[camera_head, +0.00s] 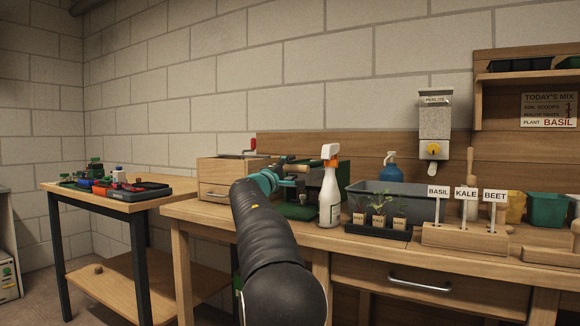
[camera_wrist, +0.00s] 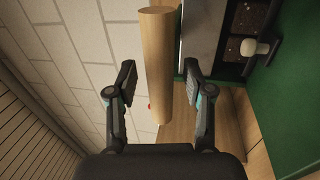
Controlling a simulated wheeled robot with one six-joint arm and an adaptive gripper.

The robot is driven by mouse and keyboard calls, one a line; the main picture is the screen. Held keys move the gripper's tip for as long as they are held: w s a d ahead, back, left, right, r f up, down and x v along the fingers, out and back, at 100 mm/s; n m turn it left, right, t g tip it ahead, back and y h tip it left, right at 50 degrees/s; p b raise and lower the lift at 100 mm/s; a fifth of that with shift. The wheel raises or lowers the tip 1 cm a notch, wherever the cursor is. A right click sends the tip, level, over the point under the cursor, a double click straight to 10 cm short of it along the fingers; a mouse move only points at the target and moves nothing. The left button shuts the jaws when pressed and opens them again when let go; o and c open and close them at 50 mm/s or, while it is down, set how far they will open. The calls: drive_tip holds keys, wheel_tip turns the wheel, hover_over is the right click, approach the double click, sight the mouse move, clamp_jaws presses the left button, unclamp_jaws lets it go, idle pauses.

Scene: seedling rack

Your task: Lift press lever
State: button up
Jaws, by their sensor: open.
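The press lever shows in the wrist view as a pale round wooden handle (camera_wrist: 158,50). It lies between the two fingers of my gripper (camera_wrist: 159,84), with a gap on each side. The fingers are open and not closed on it. In the head view the lever handle (camera_head: 298,160) is a small tan bar just beyond my gripper (camera_head: 284,172). The green press (camera_head: 300,210) stands on the bench, partly hidden behind my arm. Its green body (camera_wrist: 295,110) fills the right of the wrist view, beside a dark tray with soil cells (camera_wrist: 236,46).
A spray bottle (camera_head: 329,190) stands close right of the press. A wooden drawer box (camera_head: 215,180) is on the left. Seedlings (camera_head: 379,208), a grey bin (camera_head: 405,195) and a labelled sign block (camera_head: 463,238) are farther right. A side table (camera_head: 110,204) stands at left.

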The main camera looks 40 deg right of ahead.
drive_tip(key=shift+w+d+r, duration=0.1)
drive_tip(key=shift+w+d, duration=0.05)
drive_tip(key=shift+d, duration=0.2)
